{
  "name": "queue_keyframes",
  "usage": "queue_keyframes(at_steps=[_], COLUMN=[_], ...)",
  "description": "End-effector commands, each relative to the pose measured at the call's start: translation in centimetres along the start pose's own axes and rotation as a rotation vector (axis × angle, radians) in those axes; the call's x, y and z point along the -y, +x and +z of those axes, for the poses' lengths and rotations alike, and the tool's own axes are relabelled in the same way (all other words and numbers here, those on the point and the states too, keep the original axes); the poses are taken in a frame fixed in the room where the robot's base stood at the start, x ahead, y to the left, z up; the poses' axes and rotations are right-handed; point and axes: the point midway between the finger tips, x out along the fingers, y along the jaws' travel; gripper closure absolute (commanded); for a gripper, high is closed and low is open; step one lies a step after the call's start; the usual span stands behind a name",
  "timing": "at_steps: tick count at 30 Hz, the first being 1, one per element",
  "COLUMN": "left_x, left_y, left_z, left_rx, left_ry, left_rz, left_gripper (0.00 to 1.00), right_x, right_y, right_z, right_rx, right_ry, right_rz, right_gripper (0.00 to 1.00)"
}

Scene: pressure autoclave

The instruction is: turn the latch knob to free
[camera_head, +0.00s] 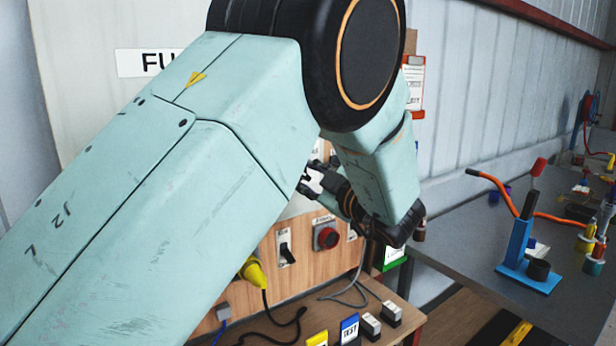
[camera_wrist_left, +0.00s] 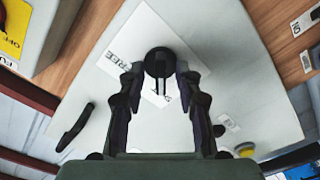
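The black round latch knob (camera_wrist_left: 159,62) is mounted on a pale plate (camera_wrist_left: 235,85) in the left wrist view. A ridge runs down its middle towards me. A white label (camera_wrist_left: 125,48) beside it reads FREE; another marking below the knob is partly hidden. My left gripper (camera_wrist_left: 158,72) is open, with one finger on each side of the knob. The fingertips look slightly apart from it; contact cannot be told. In the head view my left gripper (camera_head: 325,184) is in front of the panel, and my arm hides the knob. My right gripper is not in view.
A black handle (camera_wrist_left: 76,122) and a yellow button (camera_wrist_left: 245,150) are on the plate. The wooden panel carries a switch (camera_head: 286,248), a red knob (camera_head: 327,238) and a yellow plug (camera_head: 253,271). A bench (camera_head: 455,240) with a blue stand (camera_head: 518,250) is at right.

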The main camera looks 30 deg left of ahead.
Motion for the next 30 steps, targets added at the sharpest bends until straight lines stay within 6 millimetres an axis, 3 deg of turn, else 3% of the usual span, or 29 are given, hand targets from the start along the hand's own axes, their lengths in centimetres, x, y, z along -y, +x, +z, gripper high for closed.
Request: queue_keyframes(at_steps=[12,23,30], left_x=[0.0,0.0,-0.2], left_y=[0.1,0.2,0.2], left_z=[0.0,0.0,-0.1], left_rx=[0.0,0.0,0.002], left_ry=[-0.001,0.004,0.077], left_rz=[0.0,0.0,0.0], left_gripper=[1.0,1.0,1.0], right_x=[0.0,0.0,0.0], right_y=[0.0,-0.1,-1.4], right_z=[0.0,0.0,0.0], right_rx=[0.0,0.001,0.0], right_ry=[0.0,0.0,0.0], right_rz=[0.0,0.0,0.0], right_gripper=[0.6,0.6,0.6])
